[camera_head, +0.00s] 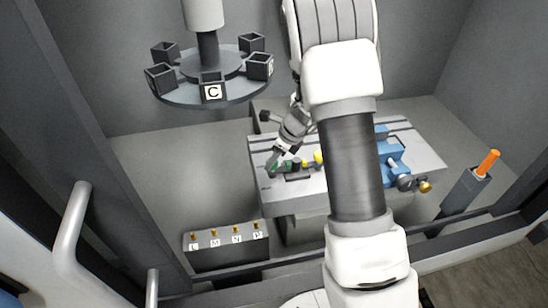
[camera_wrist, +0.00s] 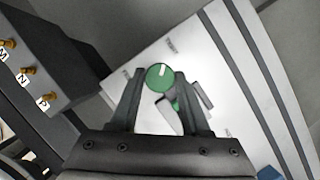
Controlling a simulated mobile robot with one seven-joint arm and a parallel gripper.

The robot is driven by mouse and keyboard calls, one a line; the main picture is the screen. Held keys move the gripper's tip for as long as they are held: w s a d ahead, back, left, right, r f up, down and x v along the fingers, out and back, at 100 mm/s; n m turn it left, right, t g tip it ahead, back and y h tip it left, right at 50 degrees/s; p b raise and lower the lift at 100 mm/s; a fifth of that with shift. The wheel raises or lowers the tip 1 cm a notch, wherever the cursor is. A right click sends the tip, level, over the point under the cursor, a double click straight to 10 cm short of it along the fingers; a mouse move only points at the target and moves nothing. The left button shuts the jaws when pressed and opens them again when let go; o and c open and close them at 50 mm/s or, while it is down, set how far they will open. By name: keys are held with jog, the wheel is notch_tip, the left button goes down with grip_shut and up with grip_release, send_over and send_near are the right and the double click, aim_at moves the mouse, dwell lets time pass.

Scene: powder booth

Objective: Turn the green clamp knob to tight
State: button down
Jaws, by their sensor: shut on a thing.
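The green clamp knob (camera_wrist: 158,78) is round, with a white pointer mark on its face that points up and slightly right in the wrist view. My gripper (camera_wrist: 159,84) has one finger on each side of the knob and is shut on it. In the head view my gripper (camera_head: 274,161) is over the left part of the grey slotted table (camera_head: 262,186) and mostly hides the knob. Another green part (camera_wrist: 175,104) shows just behind the knob, between the fingers.
A blue vise-like device (camera_head: 392,150) stands on the table's right part, partly behind my arm. A dark box with several brass pegs (camera_head: 226,250) stands front left. A carousel with dark cups (camera_head: 211,92) hangs upper left. An orange-handled tool (camera_head: 488,163) stands in a holder at right.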

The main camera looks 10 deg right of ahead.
jog(key=shift+m, duration=0.7)
jog(key=shift+m+t+h, duration=0.3)
jog(key=shift+c, duration=1.9)
grip_release()
jog(key=p+v, duration=0.2)
jog(key=v, duration=1.5)
jog(key=shift+r, duration=0.25)
